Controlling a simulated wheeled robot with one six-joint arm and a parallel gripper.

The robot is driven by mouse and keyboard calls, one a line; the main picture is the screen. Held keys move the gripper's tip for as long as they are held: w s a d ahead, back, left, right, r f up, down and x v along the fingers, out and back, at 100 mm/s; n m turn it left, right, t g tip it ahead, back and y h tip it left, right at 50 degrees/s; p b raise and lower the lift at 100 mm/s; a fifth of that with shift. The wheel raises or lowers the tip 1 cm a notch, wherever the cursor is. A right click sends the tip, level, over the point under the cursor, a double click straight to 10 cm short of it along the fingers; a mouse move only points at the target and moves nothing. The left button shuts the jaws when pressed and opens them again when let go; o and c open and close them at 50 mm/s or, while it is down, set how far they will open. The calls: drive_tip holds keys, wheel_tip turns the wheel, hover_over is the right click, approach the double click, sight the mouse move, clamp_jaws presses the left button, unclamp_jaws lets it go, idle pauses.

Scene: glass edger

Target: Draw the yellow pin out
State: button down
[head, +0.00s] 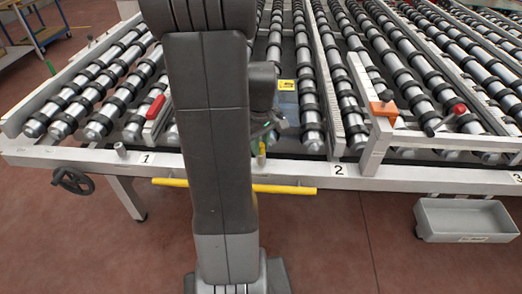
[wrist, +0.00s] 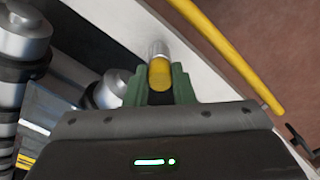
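The yellow pin (wrist: 160,74) stands in a metal socket (wrist: 158,48) on the white frame beam, seen in the wrist view. My gripper (wrist: 160,84) has green fingers, one on each side of the pin. They are close together and appear to press on its sides, so I take it as shut on the pin. In the head view the pin (head: 262,148) shows as a small yellow piece just under my gripper (head: 267,136), which my own arm partly hides.
The roller table's white front beam (head: 385,177) carries number labels. A yellow rail (head: 285,189) runs in front of it. A red handle (head: 155,107) and an orange block (head: 384,108) sit on the table. A handwheel (head: 73,180) is at left, a grey bin (head: 462,220) at right.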

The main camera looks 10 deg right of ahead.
drive_tip(key=shift+r+p, duration=0.65)
drive_tip(key=shift+r, duration=0.1)
idle(0.4)
drive_tip(key=shift+r+p, duration=2.05)
drive_tip(key=shift+r, duration=0.55)
wheel_tip(320, 180, up, 4)
drive_tip(key=p, duration=0.3)
